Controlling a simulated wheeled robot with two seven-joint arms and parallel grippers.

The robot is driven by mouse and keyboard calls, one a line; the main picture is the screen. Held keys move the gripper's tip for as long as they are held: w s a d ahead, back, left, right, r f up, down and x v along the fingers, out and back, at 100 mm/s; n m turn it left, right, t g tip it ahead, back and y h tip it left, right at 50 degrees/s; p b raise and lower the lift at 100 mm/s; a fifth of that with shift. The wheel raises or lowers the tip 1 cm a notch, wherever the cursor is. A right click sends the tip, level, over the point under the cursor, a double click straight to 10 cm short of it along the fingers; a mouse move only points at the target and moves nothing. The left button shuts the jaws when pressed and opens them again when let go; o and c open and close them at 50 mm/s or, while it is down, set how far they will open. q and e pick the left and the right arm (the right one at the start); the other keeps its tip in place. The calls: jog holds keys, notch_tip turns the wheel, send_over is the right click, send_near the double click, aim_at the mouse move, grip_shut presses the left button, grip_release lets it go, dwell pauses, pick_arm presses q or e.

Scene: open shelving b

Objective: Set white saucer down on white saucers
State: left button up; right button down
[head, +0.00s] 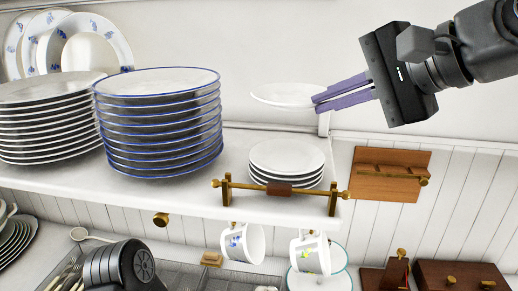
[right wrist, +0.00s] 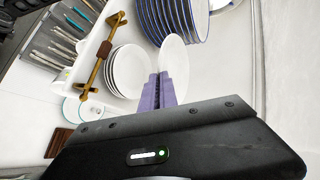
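A white saucer (head: 283,95) is held level in the air by its right edge in my right gripper (head: 318,102). The purple fingers are shut on its rim. The held saucer also shows in the right wrist view (right wrist: 174,58), at the fingertips. Below it, a short stack of white saucers (head: 287,158) sits on the shelf near its right end.
A tall stack of blue-rimmed plates (head: 158,125) stands left of the saucers, with white plates (head: 48,118) beyond. A brass rail (head: 270,187) runs along the shelf's (head: 190,196) front edge. Mugs (head: 242,243) hang below. A wooden rack (head: 391,173) is on the right.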

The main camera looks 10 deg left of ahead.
jog(key=f, duration=0.1)
jog(key=f+b, duration=0.1)
jog(key=f, duration=0.3)
jog(key=shift+s+d, duration=0.3)
jog(key=shift+f+b, duration=0.55)
jog(key=shift+f, duration=1.6)
